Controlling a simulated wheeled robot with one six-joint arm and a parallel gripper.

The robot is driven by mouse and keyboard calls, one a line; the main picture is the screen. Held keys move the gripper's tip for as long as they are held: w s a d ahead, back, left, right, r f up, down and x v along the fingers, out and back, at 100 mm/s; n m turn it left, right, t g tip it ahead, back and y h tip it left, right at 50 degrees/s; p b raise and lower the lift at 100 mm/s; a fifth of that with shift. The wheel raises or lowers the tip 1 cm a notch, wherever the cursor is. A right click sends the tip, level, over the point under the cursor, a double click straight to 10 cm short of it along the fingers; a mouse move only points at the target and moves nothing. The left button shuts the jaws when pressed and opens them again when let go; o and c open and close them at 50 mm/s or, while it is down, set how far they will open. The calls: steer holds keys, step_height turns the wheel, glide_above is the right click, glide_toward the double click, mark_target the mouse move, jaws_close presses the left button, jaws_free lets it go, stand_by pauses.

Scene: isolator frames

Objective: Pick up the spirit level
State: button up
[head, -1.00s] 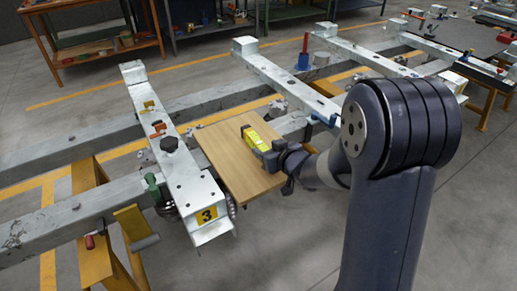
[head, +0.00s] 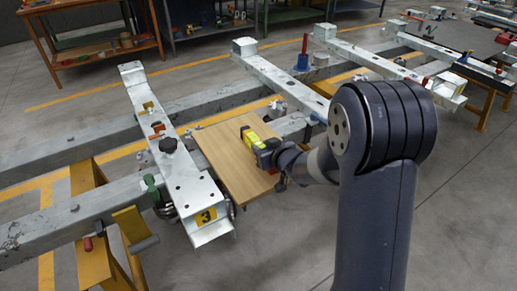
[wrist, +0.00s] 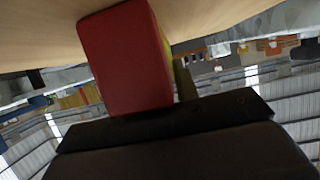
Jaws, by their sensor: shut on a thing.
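The spirit level is a yellow bar (head: 250,137) above the wooden board (head: 222,163) in the head view. My gripper (head: 268,152) is shut on it at its near end. In the wrist view the red end face of the spirit level (wrist: 125,60) fills the upper middle, with a thin strip of its yellow side on the right. A dark part of my gripper (wrist: 165,122) lies across the view below it. The fingertips are mostly hidden. I cannot tell from the head view whether the level touches the board.
A galvanised beam numbered 3 (head: 175,160) runs left of the board and carries small clamps and knobs. Another beam (head: 280,82) lies to the right, with a blue item (head: 303,62) beyond it. Workbenches (head: 95,45) stand at the back. Open floor lies at the lower right.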

jaws_close()
